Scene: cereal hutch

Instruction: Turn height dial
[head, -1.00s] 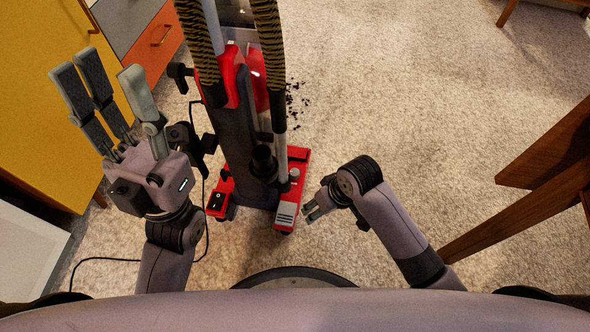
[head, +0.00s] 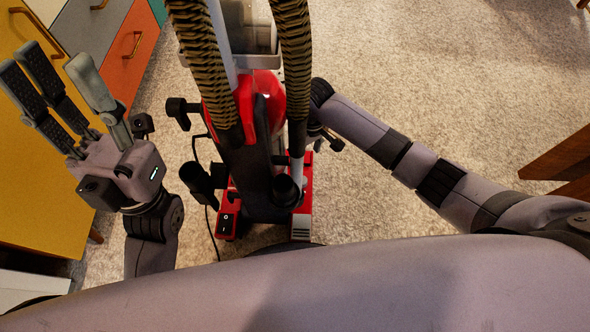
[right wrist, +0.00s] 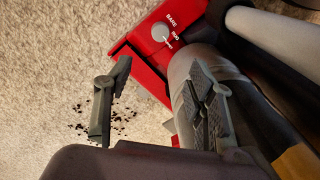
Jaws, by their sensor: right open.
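The height dial (right wrist: 160,32) is a small round grey-white knob on the red base of an upright vacuum (head: 228,222), with white lettering beside it in the right wrist view. In the head view I cannot make out the dial behind the tubes. My right gripper (right wrist: 155,105) is open and empty. Its fingers are apart, below the dial in the right wrist picture and not touching it; the right-hand fingers lie in front of a grey tube. In the head view the right hand is hidden behind the vacuum. My left gripper (head: 56,66) is open and empty, raised left of the vacuum.
Striped hoses (head: 294,60) and a dark handle stand over the vacuum base. Dark crumbs (right wrist: 75,126) lie on the pale carpet (head: 430,80). A yellow cabinet (head: 40,190) with drawers is at left, and wooden furniture (head: 560,160) at right. A black cord (head: 212,235) runs beside the vacuum.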

